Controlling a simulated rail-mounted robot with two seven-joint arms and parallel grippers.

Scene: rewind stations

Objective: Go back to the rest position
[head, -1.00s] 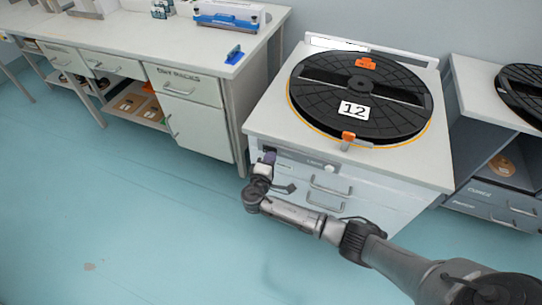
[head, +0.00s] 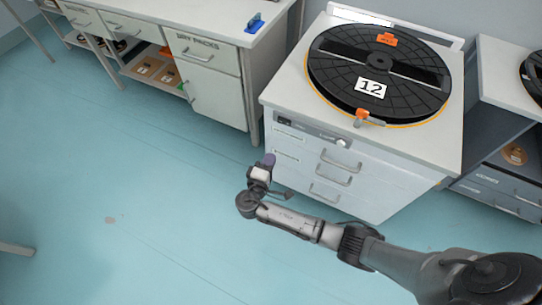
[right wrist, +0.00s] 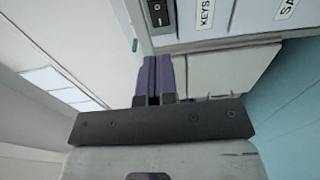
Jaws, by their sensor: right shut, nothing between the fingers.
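My right arm comes in from the lower right of the head view. Its gripper (head: 268,160) is in front of the rewind station cabinet (head: 290,110), near its left front edge, with its purple fingers toward the cabinet. In the right wrist view the two purple fingers (right wrist: 154,78) lie side by side, shut and empty. A black switch (right wrist: 158,14) on the cabinet's front panel shows just beyond the fingertips. My left gripper is not in view.
A large black reel (head: 378,70) marked 12, with orange clips, lies on the cabinet top. A bench (head: 215,85) with drawers stands at the left and another station (head: 510,75) at the right. The blue floor (head: 110,180) at the left is mostly clear.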

